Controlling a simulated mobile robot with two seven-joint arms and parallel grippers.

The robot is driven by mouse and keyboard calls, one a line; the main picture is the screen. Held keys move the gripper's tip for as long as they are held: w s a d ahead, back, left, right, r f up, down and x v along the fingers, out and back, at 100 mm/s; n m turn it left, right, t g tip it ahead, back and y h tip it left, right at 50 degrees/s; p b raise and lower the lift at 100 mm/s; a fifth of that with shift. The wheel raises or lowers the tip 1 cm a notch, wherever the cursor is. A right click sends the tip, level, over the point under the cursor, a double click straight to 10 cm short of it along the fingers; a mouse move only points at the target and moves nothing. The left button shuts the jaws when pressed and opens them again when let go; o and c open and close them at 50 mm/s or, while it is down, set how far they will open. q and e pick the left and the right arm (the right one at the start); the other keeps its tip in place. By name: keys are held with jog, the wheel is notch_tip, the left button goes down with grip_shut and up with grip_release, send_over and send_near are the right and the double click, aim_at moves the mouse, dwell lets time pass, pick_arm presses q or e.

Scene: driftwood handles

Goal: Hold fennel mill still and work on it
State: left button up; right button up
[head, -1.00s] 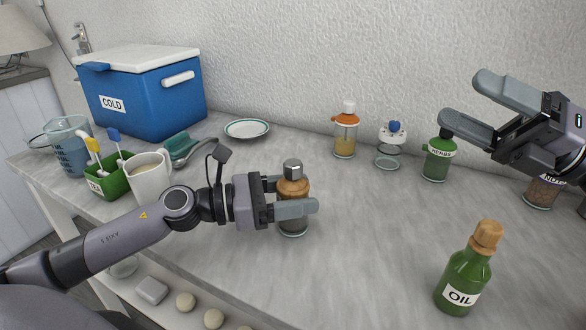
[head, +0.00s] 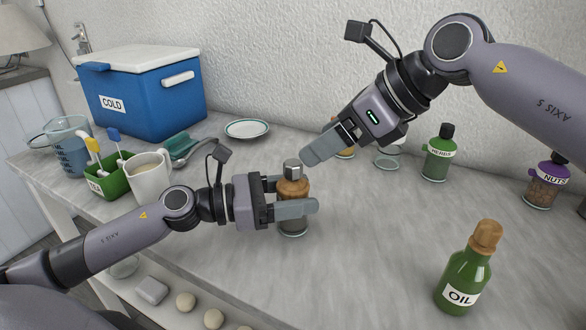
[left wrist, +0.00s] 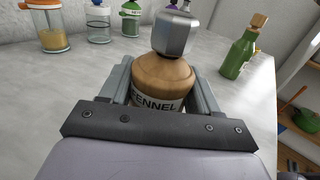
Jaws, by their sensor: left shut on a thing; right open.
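The fennel mill (head: 293,188) stands upright on the grey counter, with a wooden upper body, a silver cap and a dark lower part. My left gripper (head: 296,208) is shut on it from the left, fingers on both sides. In the left wrist view the mill (left wrist: 163,80) shows its FENNEL label between the fingers of my left gripper (left wrist: 160,88). My right gripper (head: 325,148) is open and empty, just above and right of the silver cap. I cannot tell whether it touches the cap.
A green OIL bottle (head: 467,270) stands at the front right. A green HERBS jar (head: 438,155) and a NUTS jar (head: 547,183) stand along the back. A white mug (head: 149,178), green tub (head: 112,180) and blue cooler (head: 150,100) are left.

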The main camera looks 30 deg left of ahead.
aim_at(293, 162)
jog(key=shift+x, duration=4)
jog(key=shift+c, duration=0.3)
jog(key=c, duration=1)
